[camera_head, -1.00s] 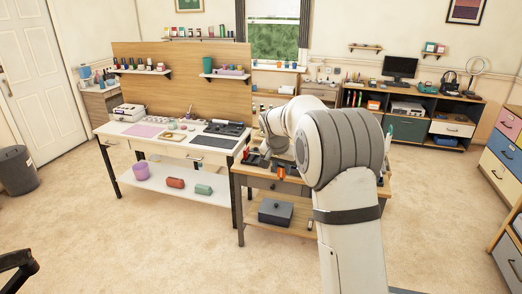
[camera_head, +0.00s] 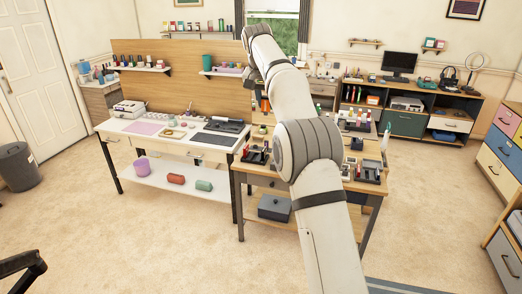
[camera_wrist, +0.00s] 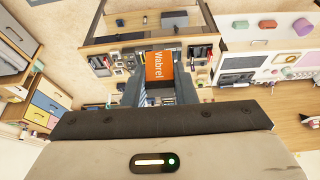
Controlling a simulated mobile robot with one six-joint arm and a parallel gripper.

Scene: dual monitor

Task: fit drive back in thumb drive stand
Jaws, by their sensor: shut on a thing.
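My gripper (camera_wrist: 160,82) is shut on an orange block-like piece (camera_wrist: 159,66) with white lettering that seems to read "Wabrel". I take it to be the drive. The dark fingers stand on either side of it. In the head view, the orange piece (camera_head: 265,104) shows small below the end of my raised arm, above the far side of the wooden desk (camera_head: 258,182). Dark holders stand on this desk, one at the left (camera_head: 256,155) and one at the right (camera_head: 368,172). I cannot tell which is the thumb drive stand. My arm hides the desk's middle.
A white-topped bench (camera_head: 150,128) with a wooden back panel (camera_head: 175,75) adjoins the desk on the left. A grey box (camera_head: 274,207) sits on the desk's lower shelf. More upright items (camera_head: 353,122) crowd the desk's back right. Open floor lies in front.

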